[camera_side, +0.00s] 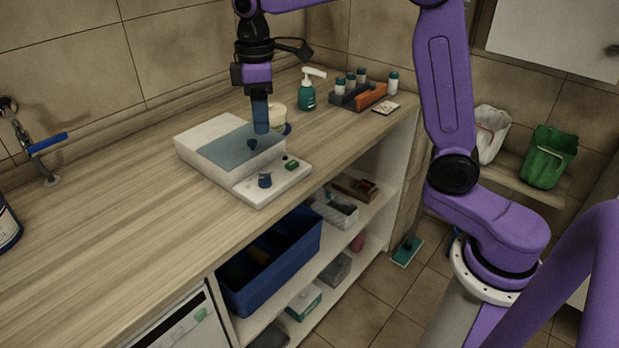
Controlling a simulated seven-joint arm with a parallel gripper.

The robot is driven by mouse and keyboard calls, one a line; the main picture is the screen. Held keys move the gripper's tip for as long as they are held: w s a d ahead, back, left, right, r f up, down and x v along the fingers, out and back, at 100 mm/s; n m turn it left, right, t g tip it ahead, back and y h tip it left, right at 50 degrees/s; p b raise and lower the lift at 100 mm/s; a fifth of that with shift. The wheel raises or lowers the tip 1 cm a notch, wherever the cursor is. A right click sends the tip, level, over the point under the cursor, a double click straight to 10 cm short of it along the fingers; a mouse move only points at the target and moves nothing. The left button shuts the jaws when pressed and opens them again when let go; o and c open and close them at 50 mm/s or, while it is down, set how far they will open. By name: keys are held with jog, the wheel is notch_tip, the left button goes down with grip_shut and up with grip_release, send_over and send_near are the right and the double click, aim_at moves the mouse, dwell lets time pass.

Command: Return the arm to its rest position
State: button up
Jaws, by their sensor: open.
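My purple arm reaches over the counter from the right, with its elbow raised. My gripper (261,128) points straight down over the white basin unit (205,132), near the back edge of its blue-grey surface (232,152). The blue fingers overlap in this view, so the gap between them is hard to see; nothing shows held in them. I cannot tell whether the fingertips touch the surface or hang just above it. A small dark blue piece (252,144) shows on the blue-grey surface beside the fingertips.
The basin unit's front ledge carries a blue knob (265,180) and a green piece (291,165). A cream container (277,114) stands behind my gripper. A green pump bottle (307,95) and a rack of vials (350,92) stand farther back.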

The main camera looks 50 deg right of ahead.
jog(key=s+d+f+n, duration=0.1)
jog(key=s+f, duration=0.1)
jog(key=s, duration=0.8)
jog(key=s+d+f, duration=0.2)
jog(key=s+f, duration=0.1)
jog(key=s, duration=0.7)
jog(key=s+d+f+n, duration=0.1)
jog(key=s+d+f, duration=0.1)
jog(key=s, duration=0.9)
jog(key=shift+f+n, duration=0.3)
jog(key=shift+f, duration=0.05)
